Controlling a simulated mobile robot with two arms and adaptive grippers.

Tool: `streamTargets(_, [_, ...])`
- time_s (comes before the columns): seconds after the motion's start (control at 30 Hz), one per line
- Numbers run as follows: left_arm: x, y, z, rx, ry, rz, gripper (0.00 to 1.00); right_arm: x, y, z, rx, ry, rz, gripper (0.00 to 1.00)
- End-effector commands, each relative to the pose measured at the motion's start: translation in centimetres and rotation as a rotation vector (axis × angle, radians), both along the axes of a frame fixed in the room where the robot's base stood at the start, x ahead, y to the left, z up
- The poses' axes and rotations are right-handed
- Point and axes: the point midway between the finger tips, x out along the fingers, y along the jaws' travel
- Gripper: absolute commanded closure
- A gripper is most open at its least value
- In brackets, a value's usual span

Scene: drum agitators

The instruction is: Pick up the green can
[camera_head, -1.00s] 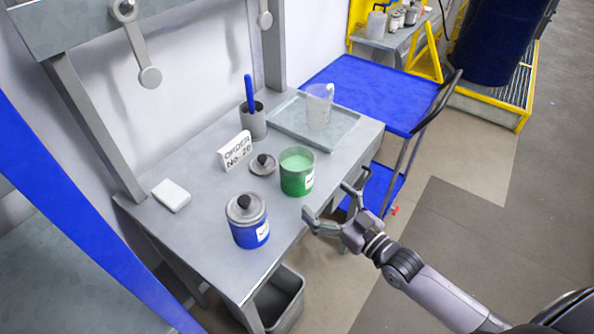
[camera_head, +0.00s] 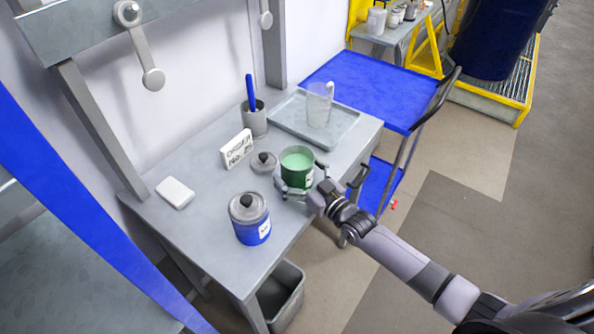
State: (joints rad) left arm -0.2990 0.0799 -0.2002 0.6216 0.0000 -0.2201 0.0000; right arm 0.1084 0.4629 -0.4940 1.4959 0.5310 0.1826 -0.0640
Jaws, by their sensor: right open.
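The green can (camera_head: 296,165) stands upright and open on the grey table (camera_head: 199,227), showing pale green contents. My right gripper (camera_head: 301,187) is at the can's near side. Its fingers are open, one at the lower left of the can and one at its right. The can sits at least partly between them; whether they touch it I cannot tell. The lower part of the can is partly hidden by the gripper. My left gripper is not in view.
A blue can (camera_head: 250,221) with a lid stands to the left front. A loose lid (camera_head: 264,162), an order sign (camera_head: 236,149), a pen cup (camera_head: 254,121) and a tray with a clear beaker (camera_head: 318,105) are behind. A white block (camera_head: 175,193) lies left. A blue cart (camera_head: 378,88) stands right.

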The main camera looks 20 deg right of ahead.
Motion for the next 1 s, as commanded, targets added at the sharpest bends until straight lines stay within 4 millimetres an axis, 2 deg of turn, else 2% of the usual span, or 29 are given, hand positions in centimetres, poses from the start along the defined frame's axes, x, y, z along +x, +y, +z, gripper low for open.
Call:
streamTargets(0.1, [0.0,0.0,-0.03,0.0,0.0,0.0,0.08,-0.04,-0.02,-0.03,0.0,0.0,0.0,0.07])
streamTargets(0.17, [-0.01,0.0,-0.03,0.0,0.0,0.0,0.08,-0.04,-0.03,-0.02,0.0,0.0,0.0,0.11])
streamTargets(1.0, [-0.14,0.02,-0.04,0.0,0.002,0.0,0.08,-0.05,-0.06,0.0,0.0,0.0,-0.001,0.68])
